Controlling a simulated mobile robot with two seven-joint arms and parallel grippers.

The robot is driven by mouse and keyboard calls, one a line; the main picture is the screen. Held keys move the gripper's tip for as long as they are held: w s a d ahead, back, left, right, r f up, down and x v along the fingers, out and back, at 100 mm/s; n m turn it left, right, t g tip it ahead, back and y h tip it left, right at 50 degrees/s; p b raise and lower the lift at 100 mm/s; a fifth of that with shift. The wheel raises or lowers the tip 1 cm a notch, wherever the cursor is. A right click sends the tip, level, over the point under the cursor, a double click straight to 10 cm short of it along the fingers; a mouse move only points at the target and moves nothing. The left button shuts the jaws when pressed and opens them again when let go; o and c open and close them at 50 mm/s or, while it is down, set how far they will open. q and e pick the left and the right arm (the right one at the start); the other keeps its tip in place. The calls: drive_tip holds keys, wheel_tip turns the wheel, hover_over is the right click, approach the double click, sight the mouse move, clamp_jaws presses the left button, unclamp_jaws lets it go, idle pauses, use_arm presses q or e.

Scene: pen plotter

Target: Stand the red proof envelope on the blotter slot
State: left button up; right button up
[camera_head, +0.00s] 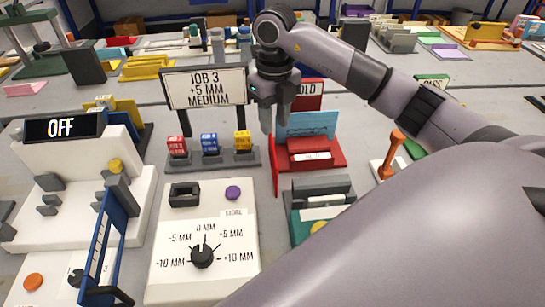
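My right gripper (274,112) points down in front of the red HOLD stand; a gap shows between its fingers, and I see nothing clearly held. A thin upright red panel (274,167) is just below the fingertips, at the stand's left edge; I cannot tell whether it belongs to the stand. A small red labelled block (177,147) stands in a dark holder (197,163), left of a blue and a yellow one; its label is too small to read. I cannot tell which red piece is the proof envelope, nor identify the blotter slot. My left gripper is out of view.
The JOB 3 sign (207,89) stands close left of my gripper. A white dial panel (167,255), a blue rack (104,240) and a white machine reading OFF (63,127) are at front left. A green tray (298,229) and an orange-handled lever (392,150) lie to the right.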

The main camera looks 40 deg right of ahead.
sight(273, 158)
drive_tip(key=f+m, duration=0.6)
drive_tip(key=f, duration=0.1)
drive_tip(key=shift+w+f+p, duration=0.2)
drive_tip(key=shift+p, duration=0.2)
clamp_jaws()
